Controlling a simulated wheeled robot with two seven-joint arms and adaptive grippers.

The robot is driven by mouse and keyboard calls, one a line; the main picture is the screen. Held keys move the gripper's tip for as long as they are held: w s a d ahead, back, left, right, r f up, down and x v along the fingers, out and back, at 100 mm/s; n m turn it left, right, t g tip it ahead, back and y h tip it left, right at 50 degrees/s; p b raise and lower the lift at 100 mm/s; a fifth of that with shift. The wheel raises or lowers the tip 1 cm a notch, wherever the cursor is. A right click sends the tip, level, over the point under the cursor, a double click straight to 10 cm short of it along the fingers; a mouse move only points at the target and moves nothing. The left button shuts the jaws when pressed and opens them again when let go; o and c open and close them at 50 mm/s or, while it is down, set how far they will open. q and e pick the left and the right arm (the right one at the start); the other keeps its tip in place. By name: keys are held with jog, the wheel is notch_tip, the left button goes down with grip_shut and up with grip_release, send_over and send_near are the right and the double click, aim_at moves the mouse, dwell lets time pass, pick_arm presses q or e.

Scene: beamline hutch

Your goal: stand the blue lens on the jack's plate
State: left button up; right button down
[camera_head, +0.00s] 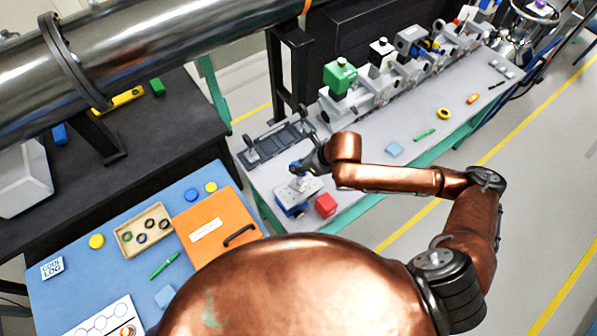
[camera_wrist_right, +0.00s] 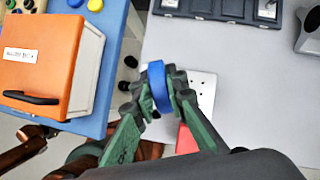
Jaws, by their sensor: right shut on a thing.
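My right gripper (camera_wrist_right: 157,95) is shut on the blue lens (camera_wrist_right: 157,88), a blue ring seen nearly edge-on between the two fingers in the right wrist view. In the head view the right gripper (camera_head: 300,166) is over the jack. The jack's plate (camera_head: 299,188) is light metal with small holes, and the jack's blue body (camera_head: 290,207) shows below it. The plate (camera_wrist_right: 203,92) also shows behind the fingers in the wrist view. I cannot tell whether the lens touches the plate. My left gripper is not in view.
A red block (camera_head: 326,205) stands just right of the jack. A dark tray (camera_head: 277,143) lies behind it, and a rail with a green-topped holder (camera_head: 340,77) runs along the back. An orange case (camera_head: 214,225) and a ring tray (camera_head: 126,242) are on the blue-topped table at left.

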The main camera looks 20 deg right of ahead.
jog(key=shift+w+d+f, duration=0.15)
jog(key=shift+w+f, duration=0.15)
jog(key=shift+f, duration=0.1)
notch_tip(320, 180, down, 3)
jog(key=shift+w+f+p, duration=0.1)
jog(key=shift+w+p, duration=0.05)
jog(key=shift+p, duration=0.25)
jog(key=shift+f, duration=0.1)
jog(key=c, duration=1.9)
grip_release()
jog(key=shift+d, duration=0.1)
jog(key=shift+c, duration=0.2)
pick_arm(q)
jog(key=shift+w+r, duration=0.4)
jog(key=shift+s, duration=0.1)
